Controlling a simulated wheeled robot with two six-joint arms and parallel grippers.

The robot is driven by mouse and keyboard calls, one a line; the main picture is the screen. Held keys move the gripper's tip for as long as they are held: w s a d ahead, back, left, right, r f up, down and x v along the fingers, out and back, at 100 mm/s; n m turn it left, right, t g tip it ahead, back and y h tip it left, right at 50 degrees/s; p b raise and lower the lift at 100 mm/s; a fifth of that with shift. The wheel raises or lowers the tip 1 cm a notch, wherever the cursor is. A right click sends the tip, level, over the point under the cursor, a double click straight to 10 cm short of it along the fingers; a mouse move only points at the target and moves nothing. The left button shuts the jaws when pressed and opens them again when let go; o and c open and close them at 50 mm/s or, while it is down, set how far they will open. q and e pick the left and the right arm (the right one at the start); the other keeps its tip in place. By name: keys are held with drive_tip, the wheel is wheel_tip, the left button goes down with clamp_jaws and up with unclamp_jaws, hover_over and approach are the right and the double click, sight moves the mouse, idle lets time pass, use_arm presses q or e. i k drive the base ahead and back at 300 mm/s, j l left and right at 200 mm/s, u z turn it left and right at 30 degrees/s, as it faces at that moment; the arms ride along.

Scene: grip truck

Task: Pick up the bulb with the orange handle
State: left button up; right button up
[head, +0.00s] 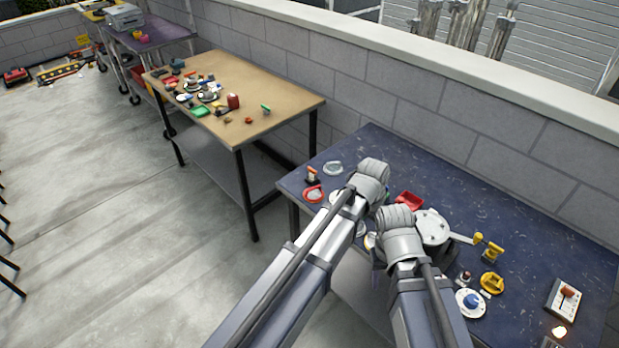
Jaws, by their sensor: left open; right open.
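I cannot clearly pick out the bulb with the orange handle. A small upright piece with orange and white on it (311,175) stands at the far left corner of the blue table (540,215). A small glowing thing (559,332) sits at the table's lower right edge; no handle can be made out on it. My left gripper (372,172) is above the table's left part, to the right of the orange-and-white piece and apart from it. My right gripper (397,216) is lower and to the right, beside a grey-white round pan-like thing (432,228). Both are open; the fingers are mostly hidden.
A red tray (408,200), yellow pieces (491,283), a white disc with a blue knob (470,302) and a joystick box (565,299) lie on the blue table. A wooden table (280,90) with clutter stands behind left. A block wall runs along the back.

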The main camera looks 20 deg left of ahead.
sight(311, 173)
drive_tip(key=i+j+u, duration=0.2)
drive_tip(key=i+j, duration=0.55)
drive_tip(key=i, duration=0.15)
